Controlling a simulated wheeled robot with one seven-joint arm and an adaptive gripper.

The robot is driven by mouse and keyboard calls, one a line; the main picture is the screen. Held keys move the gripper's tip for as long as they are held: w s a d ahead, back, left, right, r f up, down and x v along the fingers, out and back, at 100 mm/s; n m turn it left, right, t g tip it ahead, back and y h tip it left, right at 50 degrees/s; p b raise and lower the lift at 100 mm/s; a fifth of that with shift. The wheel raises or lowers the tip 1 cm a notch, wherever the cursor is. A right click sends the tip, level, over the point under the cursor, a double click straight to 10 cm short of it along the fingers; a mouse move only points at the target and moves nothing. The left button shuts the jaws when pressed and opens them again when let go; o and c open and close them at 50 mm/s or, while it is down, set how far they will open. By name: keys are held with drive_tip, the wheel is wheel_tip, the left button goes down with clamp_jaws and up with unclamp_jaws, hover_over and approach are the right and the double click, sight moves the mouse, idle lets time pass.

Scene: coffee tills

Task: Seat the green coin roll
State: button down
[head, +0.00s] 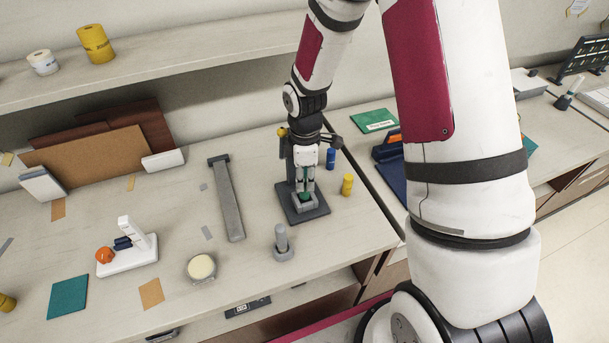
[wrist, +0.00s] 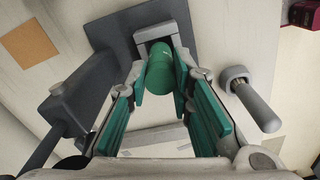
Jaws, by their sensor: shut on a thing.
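The green coin roll (wrist: 160,70) stands between the green-padded fingers of my gripper (wrist: 166,98), which is shut on it. Its far end is at the light grey holder (wrist: 141,40), inside or just over its opening; I cannot tell how deep. In the head view my gripper (head: 305,184) points down over the holder (head: 312,207), which stands on a dark base plate (head: 290,214). The roll shows there only as a little green (head: 305,197) between the fingers.
A blue roll (head: 331,158) and a yellow roll (head: 347,185) stand right of the plate. A grey post on a round foot (head: 281,242) stands in front, a long grey bar (head: 227,200) lies left. A dark upright is close beside my gripper.

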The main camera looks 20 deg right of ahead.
sight(305, 186)
drive_tip(key=shift+f+b, duration=0.35)
drive_tip(key=shift+f, duration=0.9)
drive_tip(key=shift+f, duration=0.35)
drive_tip(key=c, duration=1.3)
unclamp_jaws()
drive_tip(key=shift+c, duration=0.2)
wheel_tip(305, 186, up, 12)
